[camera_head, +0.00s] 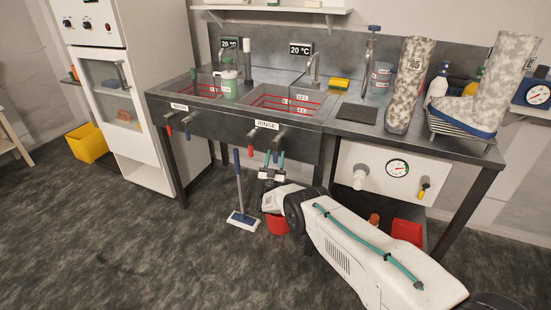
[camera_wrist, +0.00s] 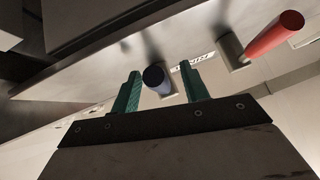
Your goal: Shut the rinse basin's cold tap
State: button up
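The rinse basin (camera_head: 287,98) is the right one of two sinks, with a RINSE label (camera_head: 266,125) on its front. Below the label hang a red tap handle (camera_head: 251,150) on the left and a blue tap handle (camera_head: 276,156) on the right. My gripper (camera_head: 274,159) is just under the bench front, its green fingers beside the blue handle. In the wrist view my gripper (camera_wrist: 159,73) is open, with the blue handle (camera_wrist: 157,79) between its fingers and gaps at both sides. The red handle (camera_wrist: 273,36) is outside them, to the right.
The wash basin's red (camera_head: 168,130) and blue (camera_head: 187,134) handles hang further left. A red bucket (camera_head: 277,226) is below my gripper. A pressure gauge panel (camera_head: 385,178) is under the right counter.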

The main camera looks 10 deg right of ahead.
jog(key=shift+s+f, duration=0.1)
jog(key=v, duration=0.7)
jog(key=shift+s+a+f, duration=0.15)
jog(key=shift+s+f, duration=0.05)
